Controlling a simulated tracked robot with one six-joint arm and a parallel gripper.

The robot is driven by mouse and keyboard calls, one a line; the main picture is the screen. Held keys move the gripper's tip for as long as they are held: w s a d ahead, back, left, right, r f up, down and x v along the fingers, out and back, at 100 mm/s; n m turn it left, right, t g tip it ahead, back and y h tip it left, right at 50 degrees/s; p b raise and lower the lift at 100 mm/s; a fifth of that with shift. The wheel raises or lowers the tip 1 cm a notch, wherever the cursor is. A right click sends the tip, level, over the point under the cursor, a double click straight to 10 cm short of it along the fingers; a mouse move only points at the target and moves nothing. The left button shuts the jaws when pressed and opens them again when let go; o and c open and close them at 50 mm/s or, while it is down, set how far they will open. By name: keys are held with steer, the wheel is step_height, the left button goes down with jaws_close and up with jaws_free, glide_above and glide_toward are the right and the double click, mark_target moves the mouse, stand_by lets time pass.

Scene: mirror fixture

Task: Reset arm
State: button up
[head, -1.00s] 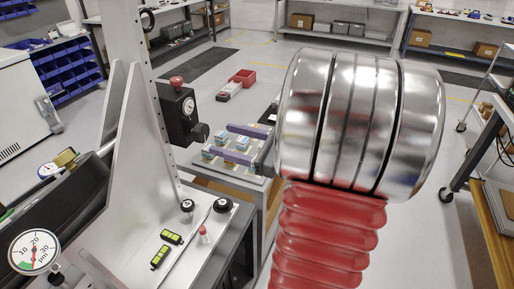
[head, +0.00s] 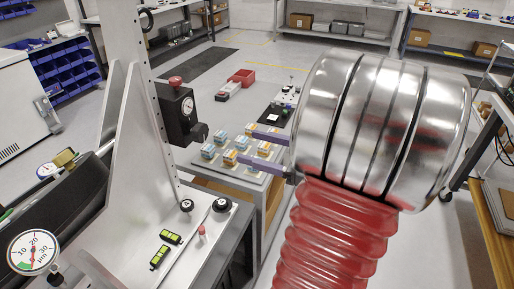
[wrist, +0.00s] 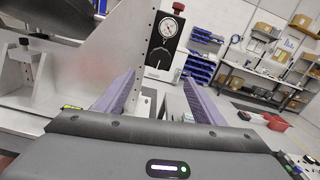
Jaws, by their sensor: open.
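My gripper (head: 247,146) has two purple fingers that show left of my silver and red arm links in the head view. The fingers are apart with nothing between them. They overlap the view of a low bench (head: 208,172) with several small blue, white and orange blocks (head: 229,157). I cannot tell how high the fingers are above the blocks. In the wrist view my gripper (wrist: 158,80) is also open, its fingers pointing toward the grey upright fixture.
The grey fixture (head: 136,150) stands at the left with a black gauge block (head: 181,110); the block also shows in the wrist view (wrist: 165,41). A red bin (head: 242,77) lies on the floor behind. Open floor (head: 270,60) stretches toward the back shelves.

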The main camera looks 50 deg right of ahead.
stand_by(0.4)
steer(key=s+a+f+n+g+h, duration=0.1)
steer(key=a+n+g+h, duration=0.2)
steer(key=a+n, duration=1)
steer(key=s+a+f+n+g+h, duration=0.2)
steer(key=a+n+g, duration=0.6)
steer(key=a+n, duration=0.6)
steer(key=n, duration=0.3)
steer(key=shift+a+f+n+h, duration=0.2)
steer(key=shift+a+n+h, duration=0.1)
steer(key=shift+h, duration=0.1)
steer(key=shift+s+a, duration=0.1)
stand_by(0.9)
